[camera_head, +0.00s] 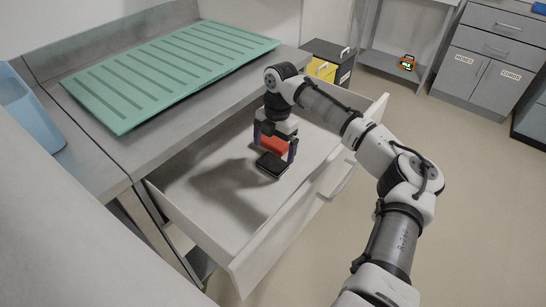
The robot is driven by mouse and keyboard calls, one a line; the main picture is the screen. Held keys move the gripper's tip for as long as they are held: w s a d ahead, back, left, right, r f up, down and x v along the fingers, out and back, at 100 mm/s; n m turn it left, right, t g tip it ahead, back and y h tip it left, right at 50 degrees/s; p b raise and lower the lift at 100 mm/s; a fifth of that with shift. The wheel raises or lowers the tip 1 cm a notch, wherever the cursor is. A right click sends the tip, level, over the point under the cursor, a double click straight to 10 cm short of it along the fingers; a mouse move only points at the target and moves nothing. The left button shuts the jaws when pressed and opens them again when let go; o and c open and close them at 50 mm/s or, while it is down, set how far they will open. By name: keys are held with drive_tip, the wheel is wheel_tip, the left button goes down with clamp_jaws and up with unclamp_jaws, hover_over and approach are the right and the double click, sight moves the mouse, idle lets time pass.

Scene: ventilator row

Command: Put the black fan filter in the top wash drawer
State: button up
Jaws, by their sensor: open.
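The black fan filter (272,165) is a small dark square pad lying on the floor of the open top drawer (215,196). My gripper (273,157) is inside the drawer, pointing down, just above and around the filter. Its two fingers are spread apart and hold nothing that I can see. A red-orange block shape (274,145) shows between the fingers, behind the filter; I cannot tell whether it is part of my gripper. The drawer is pulled out, with its front panel (290,225) and handle facing right.
A green ribbed mat (170,70) lies on the grey counter (105,150) above the drawer. A light blue bin (25,110) stands at the left. The drawer's near-left floor is clear. Grey cabinets (490,60) and a shelf with a small orange device (407,62) stand at the back.

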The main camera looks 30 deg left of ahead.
sight(276, 159)
wheel_tip(276, 159, up, 7)
drive_tip(key=shift+w, duration=0.45)
drive_tip(key=shift+r, duration=0.1)
idle(0.9)
